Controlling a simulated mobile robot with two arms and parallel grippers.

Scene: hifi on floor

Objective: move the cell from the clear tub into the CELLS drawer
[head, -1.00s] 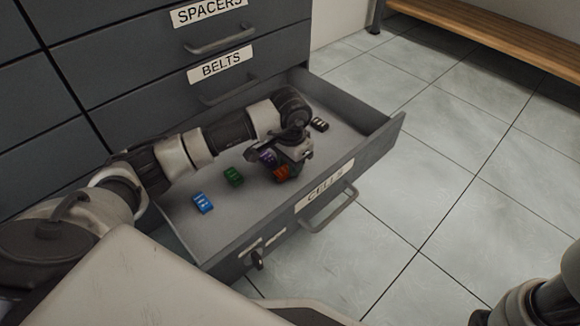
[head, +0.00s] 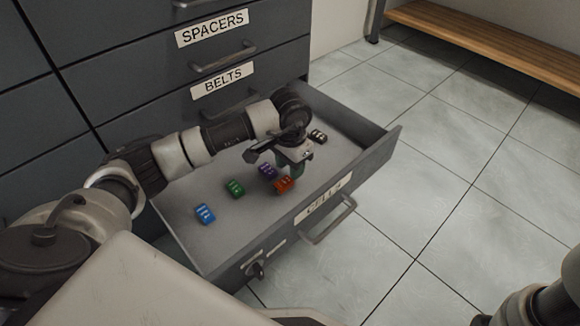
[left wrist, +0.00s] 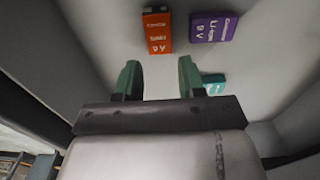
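The CELLS drawer (head: 190,247) is pulled open. On its floor lie a blue cell (head: 204,214), a green cell (head: 235,188), a purple cell (head: 267,172), an orange cell (head: 284,185) and a black cell (head: 318,136). My left gripper (head: 297,170) hangs over the drawer beside the orange cell. The left wrist view shows its green fingers (left wrist: 158,80) apart with nothing between them. Beyond them are the orange cell (left wrist: 157,32) and the purple cell (left wrist: 213,27). A teal cell (left wrist: 213,84) is partly hidden by the right finger. The clear tub and my right gripper are out of view.
The closed BELTS (head: 223,80) and SPACERS (head: 212,28) drawers are above. A wooden bench (head: 490,35) stands at the back right. The tiled floor right of the drawer is clear.

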